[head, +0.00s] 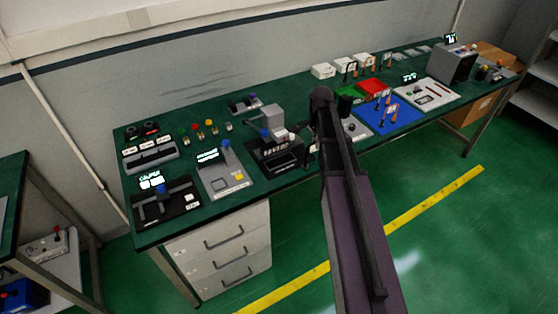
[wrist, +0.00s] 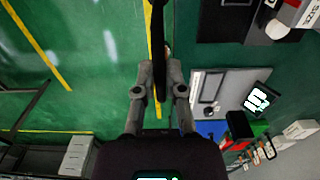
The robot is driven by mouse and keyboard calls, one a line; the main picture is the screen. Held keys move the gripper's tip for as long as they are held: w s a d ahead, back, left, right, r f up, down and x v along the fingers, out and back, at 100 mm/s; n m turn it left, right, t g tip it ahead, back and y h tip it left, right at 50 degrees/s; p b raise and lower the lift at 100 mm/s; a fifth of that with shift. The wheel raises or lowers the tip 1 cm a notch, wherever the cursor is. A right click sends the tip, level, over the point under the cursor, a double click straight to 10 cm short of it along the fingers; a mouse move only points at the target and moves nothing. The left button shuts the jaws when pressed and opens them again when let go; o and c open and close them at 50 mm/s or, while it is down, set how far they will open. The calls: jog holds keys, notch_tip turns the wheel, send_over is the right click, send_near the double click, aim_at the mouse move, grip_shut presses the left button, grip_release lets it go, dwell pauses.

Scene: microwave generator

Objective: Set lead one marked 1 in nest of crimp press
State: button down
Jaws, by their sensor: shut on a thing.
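My gripper (wrist: 160,66) is shut on a long dark thin thing (wrist: 159,40), which looks like a lead; no number can be read on it. It points away from the fingers, over the table edge and floor. In the head view my own arm hides the gripper and what it holds. A grey and black press (head: 272,138) with a blue knob, probably the crimp press, stands on the bench just left of my arm. Its nest cannot be made out. In the wrist view a dark device (wrist: 218,22) lies at the upper right, apart from the fingers.
Left of the press stand a grey fixture (head: 228,178) and a black fixture (head: 165,207). Right of my arm, a blue mat (head: 405,118) bears tagged leads, near a red tray (head: 371,87). A grey box device (head: 455,64) stands at the far right.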

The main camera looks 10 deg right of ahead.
jog(key=shift+w+d+r, duration=0.2)
jog(key=shift+d, duration=0.45)
jog(key=w+a+f+b, duration=0.1)
jog(key=w+a, duration=0.8)
jog(key=a, duration=0.2)
jog(key=shift+w+a+f, duration=0.2)
